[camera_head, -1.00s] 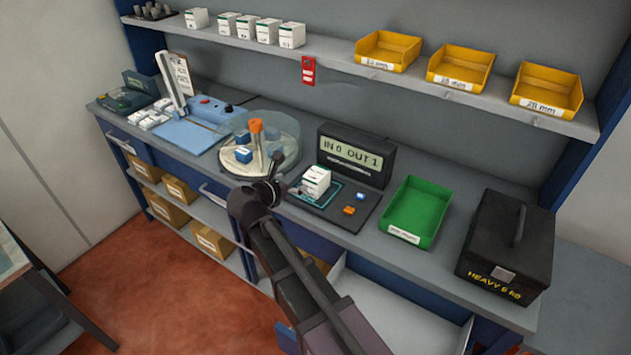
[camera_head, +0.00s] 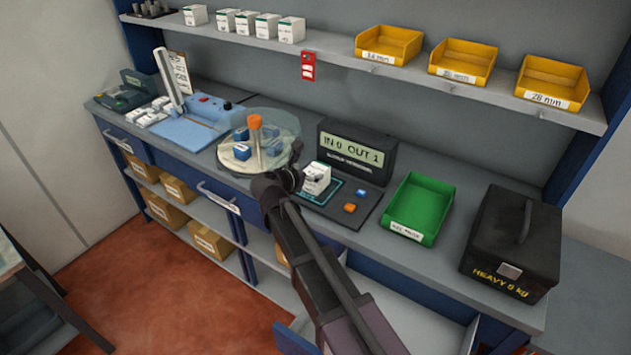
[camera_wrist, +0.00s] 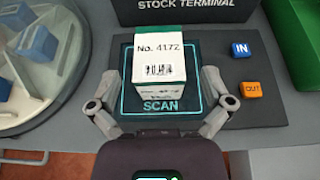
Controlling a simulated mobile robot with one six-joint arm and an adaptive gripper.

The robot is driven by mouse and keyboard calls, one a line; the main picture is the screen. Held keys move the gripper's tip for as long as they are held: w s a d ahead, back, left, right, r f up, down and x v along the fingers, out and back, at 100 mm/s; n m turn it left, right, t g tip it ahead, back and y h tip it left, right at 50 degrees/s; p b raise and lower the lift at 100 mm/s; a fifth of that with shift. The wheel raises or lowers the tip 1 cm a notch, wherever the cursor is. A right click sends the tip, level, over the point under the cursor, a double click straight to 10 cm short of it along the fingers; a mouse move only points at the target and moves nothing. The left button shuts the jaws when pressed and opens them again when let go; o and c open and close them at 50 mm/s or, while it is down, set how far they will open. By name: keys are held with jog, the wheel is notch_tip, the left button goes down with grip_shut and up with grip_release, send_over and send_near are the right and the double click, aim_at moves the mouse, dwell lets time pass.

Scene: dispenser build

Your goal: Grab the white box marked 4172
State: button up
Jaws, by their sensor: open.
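The white box marked 4172 (camera_wrist: 158,72) sits upright on the scan pad (camera_wrist: 132,99) of the stock terminal. Its label reads "No. 4172" above a barcode, and its far top edge is green. My gripper (camera_wrist: 160,108) is open in the wrist view, with one finger on each side of the box's near end and gaps between. In the head view my gripper (camera_head: 287,180) is just left of the box.
A blue IN button (camera_wrist: 241,48) and an orange OUT button (camera_wrist: 250,89) lie right of the pad. A round clear-covered carousel (camera_head: 262,139) stands to the left. A green bin (camera_head: 418,209) and a heavy black case (camera_head: 512,243) stand to the right.

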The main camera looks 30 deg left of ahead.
aim_at(317, 168)
jog(key=shift+w+f, duration=0.1)
jog(key=shift+w, duration=0.05)
jog(key=shift+f+b+x, duration=0.15)
jog(key=shift+b+x, duration=0.4)
jog(key=shift+x, duration=0.4)
jog(key=shift+f+b+x, duration=0.15)
jog(key=shift+b+x, duration=0.4)
jog(key=shift+x, duration=0.4)
jog(key=shift+w+f, duration=0.15)
jog(key=shift+w, duration=0.3)
jog(key=c, duration=1.1)
jog(key=shift+c, duration=0.2)
